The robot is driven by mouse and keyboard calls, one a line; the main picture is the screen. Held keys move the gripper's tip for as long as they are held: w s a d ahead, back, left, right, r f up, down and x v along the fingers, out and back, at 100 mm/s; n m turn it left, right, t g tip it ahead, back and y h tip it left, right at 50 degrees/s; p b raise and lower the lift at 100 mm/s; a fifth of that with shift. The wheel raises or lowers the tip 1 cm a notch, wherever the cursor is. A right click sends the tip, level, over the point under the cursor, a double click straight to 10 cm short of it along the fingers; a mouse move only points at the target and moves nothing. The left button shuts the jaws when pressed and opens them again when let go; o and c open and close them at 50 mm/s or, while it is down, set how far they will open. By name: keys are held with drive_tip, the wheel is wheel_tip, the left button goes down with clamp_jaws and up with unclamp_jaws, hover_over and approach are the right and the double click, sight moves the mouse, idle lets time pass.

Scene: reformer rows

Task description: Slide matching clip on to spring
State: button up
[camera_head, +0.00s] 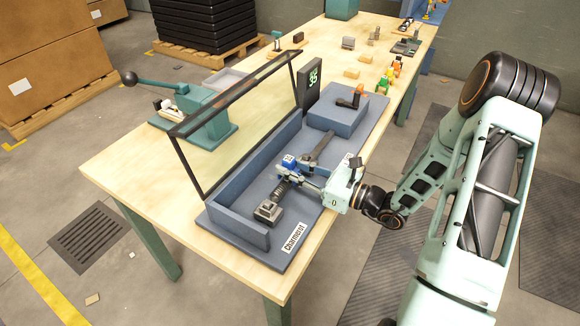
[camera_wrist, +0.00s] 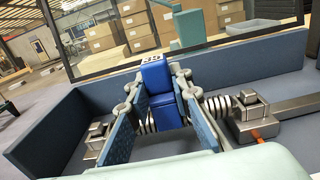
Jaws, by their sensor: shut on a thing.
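My gripper (camera_head: 300,177) is over the fixture (camera_head: 226,222) and shut on a blue clip (camera_head: 288,160). In the wrist view the clip (camera_wrist: 157,82) stands upright between my gripper's two fingers (camera_wrist: 158,105), with a white label on top, too small to read surely. The spring (camera_head: 279,189) lies along the fixture between end blocks. In the wrist view coils of the spring (camera_wrist: 216,107) show on both sides of the clip. The clip's lower end is hidden, so I cannot tell whether it sits around the spring or just behind or above it.
A metal end block (camera_head: 268,211) is at the fixture's near end; another block (camera_wrist: 250,118) is close right of my fingers in the wrist view. A raised transparent cover (camera_head: 235,120) leans along the far side. Orange and green clips (camera_head: 390,75) lie further along the table (camera_head: 125,165).

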drive_tip(key=shift+f+b, duration=0.65)
drive_tip(key=shift+f, duration=0.25)
drive_tip(key=o, duration=1)
drive_tip(key=v, duration=1.2)
